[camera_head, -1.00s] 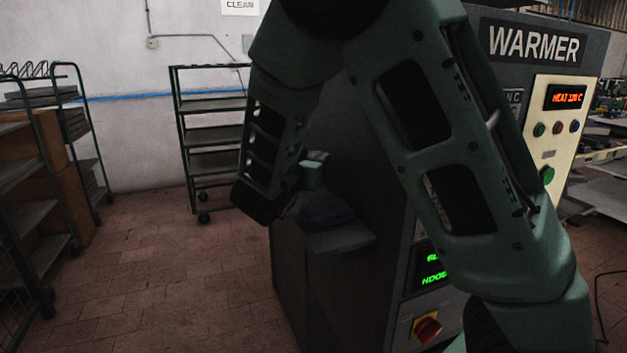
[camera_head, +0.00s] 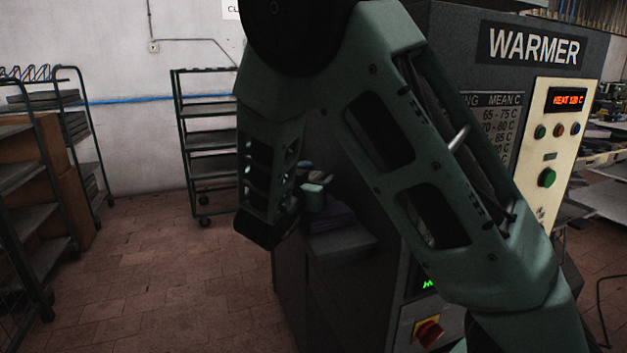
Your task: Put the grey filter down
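My arm fills the middle of the head view and bends down in front of the warmer (camera_head: 534,48). Its far end, with a small pale green part (camera_head: 313,195), is over a dark ledge (camera_head: 345,243) on the machine's left side. My gripper's fingers cannot be made out there; the arm and shadow hide them. I cannot pick out the grey filter. A dark, faintly purple shape (camera_head: 332,218) lies on or just above the ledge, too dim to name.
The warmer's panel has a red heat display (camera_head: 568,99), a green button (camera_head: 546,178) and, lower down, a red knob (camera_head: 429,332). A shelf rack (camera_head: 208,138) stands by the back wall. More racks (camera_head: 45,190) stand at left. The brick floor (camera_head: 165,270) between is clear.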

